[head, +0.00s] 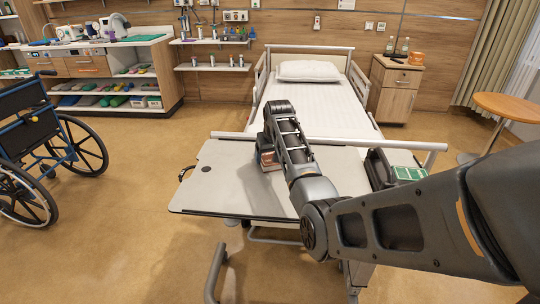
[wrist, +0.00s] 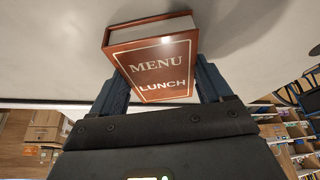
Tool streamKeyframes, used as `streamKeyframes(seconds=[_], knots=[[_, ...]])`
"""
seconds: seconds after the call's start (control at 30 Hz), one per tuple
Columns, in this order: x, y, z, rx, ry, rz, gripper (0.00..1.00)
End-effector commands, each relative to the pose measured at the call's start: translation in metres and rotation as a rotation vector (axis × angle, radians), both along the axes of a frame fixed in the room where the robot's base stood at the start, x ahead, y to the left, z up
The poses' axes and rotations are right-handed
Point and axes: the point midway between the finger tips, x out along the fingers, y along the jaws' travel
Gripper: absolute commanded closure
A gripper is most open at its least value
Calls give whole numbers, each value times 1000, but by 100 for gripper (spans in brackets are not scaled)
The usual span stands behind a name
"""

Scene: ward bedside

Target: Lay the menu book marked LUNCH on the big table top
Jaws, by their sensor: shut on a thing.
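The brown-red menu book marked LUNCH (wrist: 152,62) is between the two dark fingers of my gripper (wrist: 160,82), which is shut on it. In the head view the book (head: 271,161) shows only partly beside my gripper (head: 265,150); my arm hides the rest. The big table top (head: 225,178) is a pale grey board across the foot of the bed. The book is over its middle, close to the surface. I cannot tell whether the book touches it. The table top also fills the upper part of the wrist view (wrist: 50,45).
The table top's left part is bare apart from a dark round spot. A bed (head: 325,98) stands behind it, and a green-topped item (head: 409,173) lies to the right. A wheelchair (head: 50,150) stands at the left, a small round table (head: 510,106) at the right.

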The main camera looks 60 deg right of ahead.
Motion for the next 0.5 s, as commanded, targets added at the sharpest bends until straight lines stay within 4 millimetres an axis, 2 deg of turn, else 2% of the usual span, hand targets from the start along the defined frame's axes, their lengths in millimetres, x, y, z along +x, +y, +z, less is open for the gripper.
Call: streamKeyframes(seconds=[0.07,0.1,0.3,0.5], knots=[[0,0,-2,0,0,0,65],[0,0,-2,1,1,0,19],[0,0,-2,1,1,0,0],[0,0,-2,0,0,0,0]])
